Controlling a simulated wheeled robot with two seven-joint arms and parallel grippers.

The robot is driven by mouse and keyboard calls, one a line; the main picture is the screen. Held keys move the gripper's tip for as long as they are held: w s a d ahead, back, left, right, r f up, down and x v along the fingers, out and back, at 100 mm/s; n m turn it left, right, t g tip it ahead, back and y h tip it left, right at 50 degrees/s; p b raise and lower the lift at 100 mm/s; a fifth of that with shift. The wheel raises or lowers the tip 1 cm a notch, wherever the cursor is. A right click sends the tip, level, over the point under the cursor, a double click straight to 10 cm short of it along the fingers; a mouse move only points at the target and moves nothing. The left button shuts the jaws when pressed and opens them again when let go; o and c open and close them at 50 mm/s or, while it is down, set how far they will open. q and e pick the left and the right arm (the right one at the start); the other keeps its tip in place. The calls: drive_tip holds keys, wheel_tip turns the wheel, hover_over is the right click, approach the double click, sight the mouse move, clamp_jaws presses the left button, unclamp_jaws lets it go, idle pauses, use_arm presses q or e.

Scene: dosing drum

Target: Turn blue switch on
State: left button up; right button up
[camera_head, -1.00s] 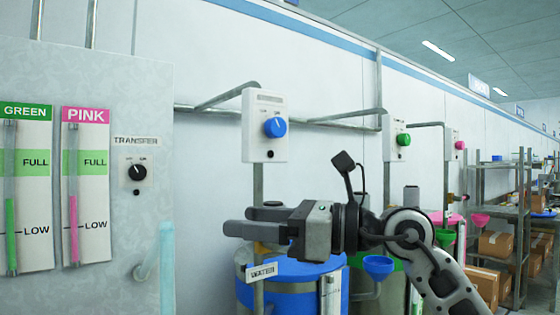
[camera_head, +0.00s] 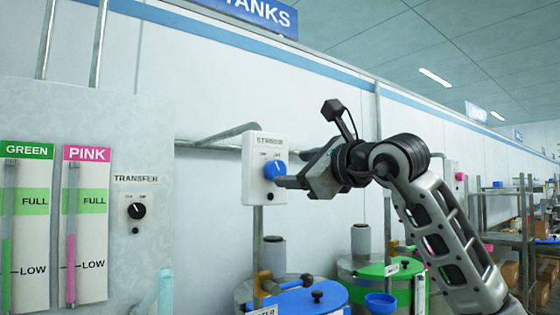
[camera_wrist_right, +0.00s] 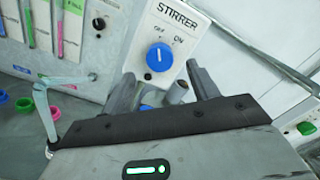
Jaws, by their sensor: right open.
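The blue switch (camera_head: 275,170) is a round knob on a white wall box (camera_head: 262,200) with OFF and ON marks above it. In the right wrist view the box reads STIRRER, and the blue knob (camera_wrist_right: 160,57) has a white pointer line standing near upright in the picture. My right gripper (camera_head: 282,182) is in front of the knob from the right. In the right wrist view its two fingers (camera_wrist_right: 158,82) are spread, with the knob showing beyond and between them. I cannot tell whether a finger touches it. My left gripper is not in view.
A TRANSFER panel with a black knob (camera_head: 137,210) is at the left, beside the green and pink level gauges (camera_head: 86,230). Below stand a blue-lidded drum (camera_head: 300,300) and a green-lidded drum (camera_head: 375,270). A pipe (camera_head: 225,135) runs along the wall behind the box.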

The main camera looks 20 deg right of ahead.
sight(279, 170)
drive_tip(key=p+x, duration=0.1)
drive_tip(key=x, duration=0.5)
drive_tip(key=shift+p, duration=0.3)
drive_tip(key=c, duration=1)
